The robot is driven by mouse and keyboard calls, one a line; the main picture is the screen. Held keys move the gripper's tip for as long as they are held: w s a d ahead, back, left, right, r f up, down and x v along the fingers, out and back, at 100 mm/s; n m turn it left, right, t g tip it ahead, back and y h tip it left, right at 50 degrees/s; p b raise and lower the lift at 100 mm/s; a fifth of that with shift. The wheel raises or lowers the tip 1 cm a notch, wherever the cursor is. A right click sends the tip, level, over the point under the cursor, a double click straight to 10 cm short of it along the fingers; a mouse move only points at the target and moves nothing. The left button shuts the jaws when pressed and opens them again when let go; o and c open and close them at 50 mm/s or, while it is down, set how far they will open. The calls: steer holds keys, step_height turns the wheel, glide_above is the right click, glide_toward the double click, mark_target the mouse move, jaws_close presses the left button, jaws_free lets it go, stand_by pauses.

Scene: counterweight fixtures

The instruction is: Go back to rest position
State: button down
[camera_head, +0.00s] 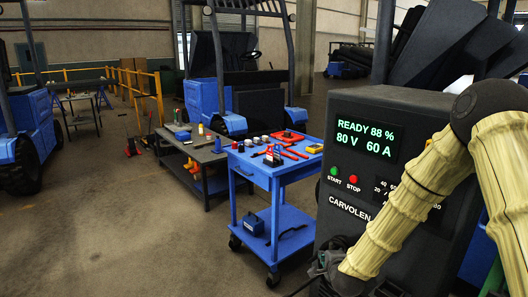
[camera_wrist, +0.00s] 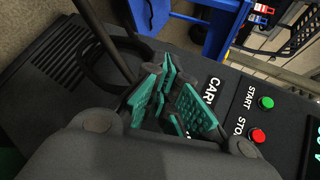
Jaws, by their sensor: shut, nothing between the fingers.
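My gripper (camera_wrist: 176,95) shows in the wrist view with its green ribbed finger pads close together and nothing seen between them. It is in front of the dark charger panel, left of the white lettering; I cannot tell whether it touches the panel. In the head view my gripper (camera_head: 325,265) is low at the charger's left front edge, partly hidden by my yellowish arm. The charger (camera_head: 400,110) stands at the right, its display reading READY 88 %, 80 V, 60 A. Its green START button (camera_wrist: 266,102) and red STOP button (camera_wrist: 257,135) are right of the gripper.
A blue tool cart (camera_head: 262,180) with tools on top stands just left of the charger. A grey workbench (camera_head: 188,150) is behind it. Blue forklifts (camera_head: 250,95) stand farther back. A dark cable (camera_wrist: 90,65) loops near the gripper. Open floor (camera_head: 110,230) lies at the left.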

steer(key=s+a+f+n+g+p, duration=0.1)
steer(key=s+f+n+g+p, duration=0.15)
steer(key=s+f+n, duration=0.75)
steer(key=s+f+g+p, duration=0.1)
steer(key=s+f+g, duration=0.45)
steer(key=s, duration=0.95)
steer(key=s+d+f+n+g+p, duration=0.1)
steer(key=s+n, duration=0.3)
steer(key=s, duration=0.9)
steer(key=s+d+f+n+g+p, duration=0.1)
steer(key=s+f+n+g+p, duration=0.1)
steer(key=s, duration=1)
steer(key=shift+s+f+n+g+p, duration=0.35)
steer(key=shift+n+g, duration=0.35)
steer(key=shift+n, duration=0.5)
steer(key=c, duration=2.2)
jaws_free()
steer(key=shift+d, duration=0.1)
